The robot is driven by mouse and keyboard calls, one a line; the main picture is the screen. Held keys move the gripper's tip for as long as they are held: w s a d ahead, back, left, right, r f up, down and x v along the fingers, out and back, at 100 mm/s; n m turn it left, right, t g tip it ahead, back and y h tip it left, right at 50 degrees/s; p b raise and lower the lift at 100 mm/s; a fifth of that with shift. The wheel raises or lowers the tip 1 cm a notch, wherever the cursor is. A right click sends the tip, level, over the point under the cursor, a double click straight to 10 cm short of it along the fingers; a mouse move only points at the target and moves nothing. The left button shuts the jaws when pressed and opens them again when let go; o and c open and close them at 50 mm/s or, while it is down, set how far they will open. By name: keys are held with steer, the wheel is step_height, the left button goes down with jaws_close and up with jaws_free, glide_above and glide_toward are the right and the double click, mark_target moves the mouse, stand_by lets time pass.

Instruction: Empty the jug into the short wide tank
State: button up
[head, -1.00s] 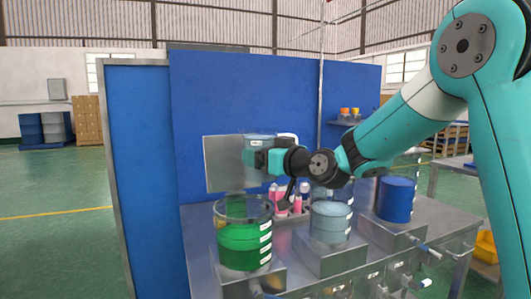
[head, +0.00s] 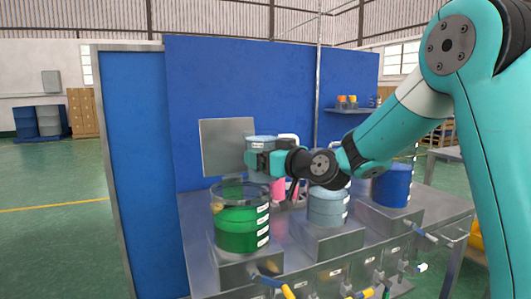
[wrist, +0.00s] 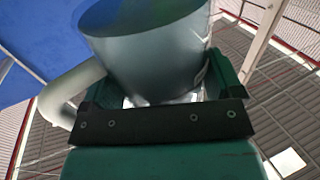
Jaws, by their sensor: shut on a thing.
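My gripper (head: 258,160) is shut on the jug (head: 261,143), a pale grey-blue vessel with a white handle (head: 290,138). The jug looks about upright in the head view, held above the level of the green-filled tank and slightly right of its middle. In the wrist view the jug (wrist: 150,60) stands between the green jaws (wrist: 165,92), its handle at left; its contents are hidden. The clear tank with green liquid (head: 238,228) looks the widest. A grey-blue tank (head: 328,207) and a dark blue tank (head: 391,186) stand to its right.
The tanks stand on metal blocks on a steel bench (head: 202,255) with valves along its front. Pink bottles (head: 278,188) are partly hidden behind the arm. A grey panel (head: 224,147) and blue partition (head: 240,75) stand behind. A shelf (head: 350,110) holds small orange-topped items.

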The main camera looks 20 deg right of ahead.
steer(key=shift+s+d+r+n+g+p, duration=0.1)
steer(key=shift+d+r+n+g+p, duration=0.25)
steer(key=shift+p, duration=0.55)
steer(key=shift+d+r+n+g+p, duration=0.15)
steer(key=shift+r+n+p, duration=0.25)
steer(key=shift+p, duration=0.45)
steer(key=n+p, duration=0.1)
steer(key=p, duration=0.2)
steer(key=r+n+g+h+p, duration=0.1)
steer(key=p, duration=0.3)
steer(key=shift+s+d+g+h, duration=0.15)
steer(key=shift+d+g+h, duration=0.15)
steer(key=shift+d, duration=0.1)
steer(key=n+p, duration=0.1)
steer(key=p, duration=0.3)
steer(key=shift+d+r+g+h, duration=0.1)
steer(key=shift+g+h, duration=0.3)
steer(key=n+h+p, duration=0.1)
steer(key=p, duration=0.2)
steer(key=shift+g+p, duration=0.3)
steer(key=shift+p, duration=0.05)
